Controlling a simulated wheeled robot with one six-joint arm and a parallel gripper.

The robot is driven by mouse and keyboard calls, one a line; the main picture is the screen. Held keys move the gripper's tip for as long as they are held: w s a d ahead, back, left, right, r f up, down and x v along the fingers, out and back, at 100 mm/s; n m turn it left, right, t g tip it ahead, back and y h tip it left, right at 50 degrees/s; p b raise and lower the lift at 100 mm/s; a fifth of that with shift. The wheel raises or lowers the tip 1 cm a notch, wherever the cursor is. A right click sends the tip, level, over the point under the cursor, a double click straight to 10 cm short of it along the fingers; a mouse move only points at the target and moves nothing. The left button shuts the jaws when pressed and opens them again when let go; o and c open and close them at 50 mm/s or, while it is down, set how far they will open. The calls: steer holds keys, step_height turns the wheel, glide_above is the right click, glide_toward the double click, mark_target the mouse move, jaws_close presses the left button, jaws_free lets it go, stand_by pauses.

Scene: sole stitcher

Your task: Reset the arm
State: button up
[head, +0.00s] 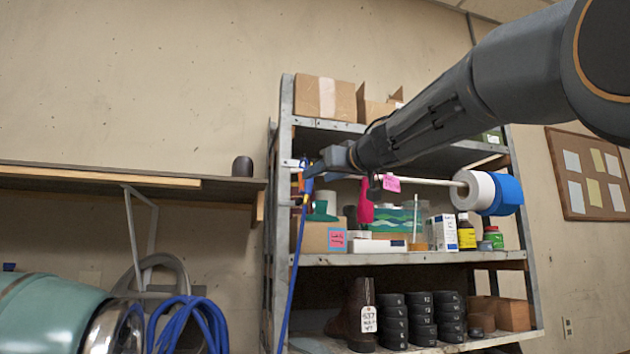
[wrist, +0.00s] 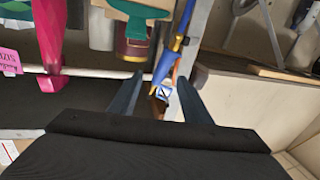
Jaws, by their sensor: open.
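My arm reaches in from the upper right of the head view to the left front post of a metal shelf rack (head: 281,200). My gripper (head: 303,168) is at that post, by a blue hose with a blue and yellow fitting (head: 299,190). In the wrist view my gripper (wrist: 158,98) is open, with its two dark fingers apart. The blue and yellow fitting (wrist: 171,58) shows beyond and between the fingertips. I see nothing held, and I cannot tell how far the fitting is from the fingers.
A pink-red object (head: 365,203) hangs below the rail, with a pink tag (head: 391,184) beside it. Paper rolls (head: 474,191) sit at the rail's right end. Boxes and bottles fill the middle shelf. A wall shelf (head: 130,181) is at left, with open wall above it.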

steer(key=shift+b+v, duration=0.3)
steer(key=shift+v, duration=1.8)
steer(key=w+d+f+m+h, duration=0.2)
steer(key=w+d+f+h, duration=0.15)
steer(key=f, duration=0.65)
steer(key=w+d+f+m+h, duration=0.2)
steer(key=d+f, duration=0.2)
steer(key=f, duration=0.5)
steer(key=s+d+f+m+g+h+b, duration=0.1)
steer(key=s+d+f+g+h, duration=0.15)
steer(key=f, duration=0.85)
steer(key=s+d+f+m+g+h, duration=0.1)
steer(key=d+f, duration=0.3)
steer(key=f, duration=0.7)
steer(key=s+d+f+g+b, duration=0.1)
steer(key=s+f+g, duration=0.9)
steer(key=s+f, duration=2.1)
steer(key=shift+d+f+m+g, duration=0.35)
steer(key=shift+d+f+m, duration=0.05)
steer(key=shift+f, duration=0.05)
